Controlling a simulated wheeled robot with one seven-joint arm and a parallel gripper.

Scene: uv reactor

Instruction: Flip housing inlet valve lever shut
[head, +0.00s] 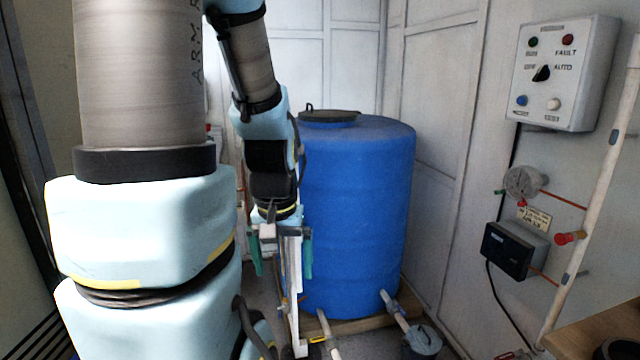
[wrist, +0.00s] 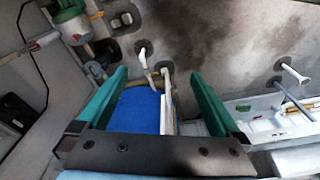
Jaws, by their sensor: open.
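My gripper (head: 281,262) has two green fingers and hangs in front of the blue drum in the head view. In the wrist view the fingers (wrist: 157,95) are spread wide, with nothing held. A small yellow lever (head: 318,340) sits on white pipework low in front of the drum, below and right of my gripper. In the wrist view a yellowish piece (wrist: 155,73) shows by the white pipes beyond the fingertips. I cannot tell which valve is the housing inlet, nor a lever's exact angle. A red-handled fitting (head: 565,238) is on the right wall.
The blue drum (head: 358,200) fills the middle. A white upright strip (head: 296,290) stands close by my gripper. A white pipe (head: 397,310) leads from the drum to a grey-blue round part (head: 423,339). A control box (head: 562,72) hangs on the right wall.

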